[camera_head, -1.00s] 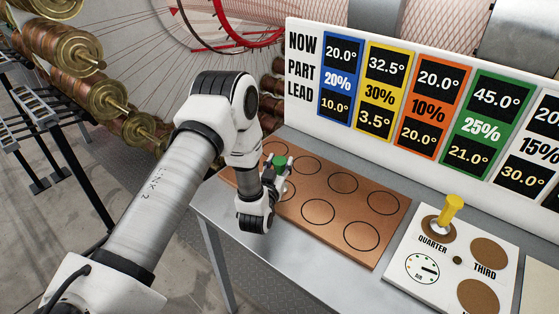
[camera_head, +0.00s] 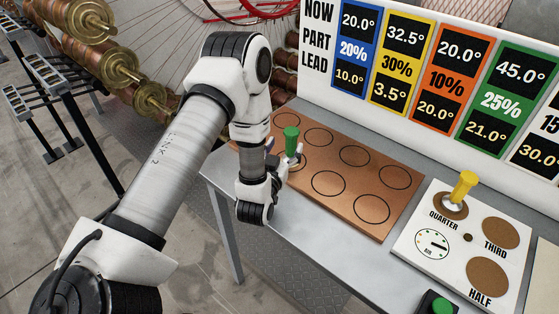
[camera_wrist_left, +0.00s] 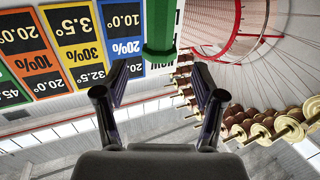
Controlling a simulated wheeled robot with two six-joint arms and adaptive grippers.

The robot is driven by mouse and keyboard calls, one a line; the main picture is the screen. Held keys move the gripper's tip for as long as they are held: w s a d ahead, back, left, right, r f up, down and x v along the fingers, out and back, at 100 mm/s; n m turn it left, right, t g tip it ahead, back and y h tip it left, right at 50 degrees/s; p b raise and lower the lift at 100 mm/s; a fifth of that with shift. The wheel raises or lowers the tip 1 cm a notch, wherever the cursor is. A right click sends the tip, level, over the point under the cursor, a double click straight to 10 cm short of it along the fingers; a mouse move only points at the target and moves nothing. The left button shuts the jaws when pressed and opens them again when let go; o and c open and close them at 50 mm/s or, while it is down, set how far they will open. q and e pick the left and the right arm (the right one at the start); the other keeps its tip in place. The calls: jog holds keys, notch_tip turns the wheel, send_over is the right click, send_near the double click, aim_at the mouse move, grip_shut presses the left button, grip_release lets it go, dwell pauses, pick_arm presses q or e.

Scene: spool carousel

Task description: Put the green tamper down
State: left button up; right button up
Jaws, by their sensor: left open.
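The green tamper (camera_head: 291,138) stands upright on the copper-coloured board (camera_head: 340,192), towards its left end. It also shows in the left wrist view (camera_wrist_left: 160,28), upside down and past the fingertips. My left gripper (camera_head: 285,157) is beside it on the near left side. The gripper also shows in the left wrist view (camera_wrist_left: 161,76), with its fingers spread and nothing between them. The tamper's foot is partly hidden behind the gripper in the head view. My right gripper is not in view.
The board has several ringed circles, and those to the right are empty. A yellow tamper (camera_head: 463,188) stands on the white plate (camera_head: 415,220) to the right. A green button (camera_head: 442,304) is at the bottom right. The numbered sign (camera_head: 315,80) rises behind the table.

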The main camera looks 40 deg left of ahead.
pick_arm(q)
jog(key=b+v, duration=0.1)
jog(key=v, duration=0.4)
jog(key=shift+s+d, duration=0.1)
jog(key=shift+s, duration=0.1)
